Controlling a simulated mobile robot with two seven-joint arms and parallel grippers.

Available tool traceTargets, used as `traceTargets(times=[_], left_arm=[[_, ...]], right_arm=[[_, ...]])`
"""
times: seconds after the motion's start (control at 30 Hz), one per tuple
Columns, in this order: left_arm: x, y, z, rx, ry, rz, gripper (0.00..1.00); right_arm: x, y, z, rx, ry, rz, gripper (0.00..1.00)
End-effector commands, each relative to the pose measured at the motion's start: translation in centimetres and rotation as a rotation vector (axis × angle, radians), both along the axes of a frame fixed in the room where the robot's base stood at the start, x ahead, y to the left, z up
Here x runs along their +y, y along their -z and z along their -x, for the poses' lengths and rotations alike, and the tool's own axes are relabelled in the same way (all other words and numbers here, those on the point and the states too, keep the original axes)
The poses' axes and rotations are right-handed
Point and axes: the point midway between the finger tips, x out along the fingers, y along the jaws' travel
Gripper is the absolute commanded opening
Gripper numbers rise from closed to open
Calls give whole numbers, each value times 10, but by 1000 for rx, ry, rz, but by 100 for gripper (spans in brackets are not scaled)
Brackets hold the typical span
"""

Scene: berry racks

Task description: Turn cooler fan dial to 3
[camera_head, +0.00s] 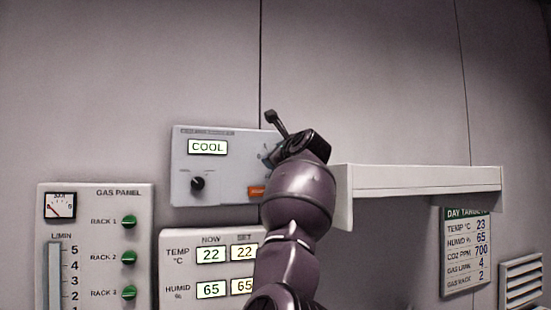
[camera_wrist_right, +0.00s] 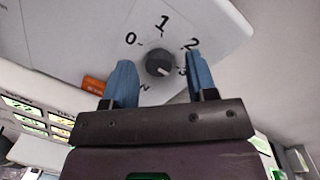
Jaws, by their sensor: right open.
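The cooler panel (camera_head: 215,165) is a pale box on the wall with a lit "COOL" display (camera_head: 208,147). Its fan dial (camera_wrist_right: 159,62) is a dark round knob in the right wrist view, ringed by 0, 1, 2 and 3. A pale mark shows on the knob's lower part; I cannot tell for sure which number it points to. My right gripper (camera_wrist_right: 161,83) is open, with one blue finger on each side of the dial and gaps visible between. In the head view my right arm hides most of the dial. My left gripper is not in view.
A second black knob (camera_head: 197,183) and an orange switch (camera_head: 257,191) sit on the same panel. A white shelf (camera_head: 420,180) juts out right of my arm. The temperature panel (camera_head: 180,238) and gas panel (camera_head: 95,215) are below and left.

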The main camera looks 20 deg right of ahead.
Motion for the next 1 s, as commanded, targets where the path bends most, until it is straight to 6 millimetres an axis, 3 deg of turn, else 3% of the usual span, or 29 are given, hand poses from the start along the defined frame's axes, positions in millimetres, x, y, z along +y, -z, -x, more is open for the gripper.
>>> traceTargets(times=[0.23, 0.63, 1.0], left_arm=[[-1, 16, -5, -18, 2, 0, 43], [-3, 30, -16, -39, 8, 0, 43], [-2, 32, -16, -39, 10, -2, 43]], right_arm=[[-3, 5, 24, -3, 0, -1, 52], [-13, 3, 86, 1, -1, -1, 52], [-15, 1, 103, 2, -2, -1, 52]])
